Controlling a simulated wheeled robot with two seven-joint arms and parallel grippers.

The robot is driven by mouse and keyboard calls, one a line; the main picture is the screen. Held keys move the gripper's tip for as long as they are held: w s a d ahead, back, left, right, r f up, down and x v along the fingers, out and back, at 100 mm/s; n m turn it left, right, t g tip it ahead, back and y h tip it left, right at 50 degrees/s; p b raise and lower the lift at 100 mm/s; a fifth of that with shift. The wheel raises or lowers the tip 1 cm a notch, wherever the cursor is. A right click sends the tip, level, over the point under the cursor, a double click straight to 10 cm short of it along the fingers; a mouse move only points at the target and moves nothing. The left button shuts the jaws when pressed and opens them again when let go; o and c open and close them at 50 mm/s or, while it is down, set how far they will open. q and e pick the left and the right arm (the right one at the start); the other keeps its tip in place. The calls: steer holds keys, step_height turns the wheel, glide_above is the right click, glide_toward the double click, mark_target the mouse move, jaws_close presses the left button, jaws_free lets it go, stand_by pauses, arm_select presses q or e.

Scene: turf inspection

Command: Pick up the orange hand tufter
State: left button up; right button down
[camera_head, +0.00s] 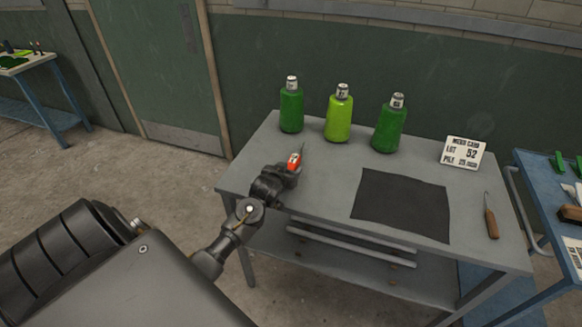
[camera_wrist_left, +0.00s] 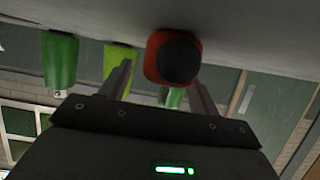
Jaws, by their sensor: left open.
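The orange hand tufter (camera_head: 294,158) is on the grey table (camera_head: 330,160) near its left end, its thin needle pointing up and away. My left gripper (camera_head: 284,171) is at the near end of the tufter in the head view. In the left wrist view the tufter (camera_wrist_left: 172,57) shows its orange body and dark round end between the two fingers of my left gripper (camera_wrist_left: 163,75). The fingers are apart, with visible space beside the tufter. Part of the tufter is hidden by the gripper in the head view. My right gripper is not in view.
A dark mat (camera_head: 402,205), a white card (camera_head: 462,152) and a wooden-handled hook tool (camera_head: 491,222) lie or stand to the right. A blue table (camera_head: 548,185) is at the right.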

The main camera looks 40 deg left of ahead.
arm_select(q)
steer(key=shift+c, duration=0.3)
steer(key=c, duration=1.2)
jaws_close()
steer(key=shift+w+r, duration=0.1)
steer(key=shift+r, duration=0.05)
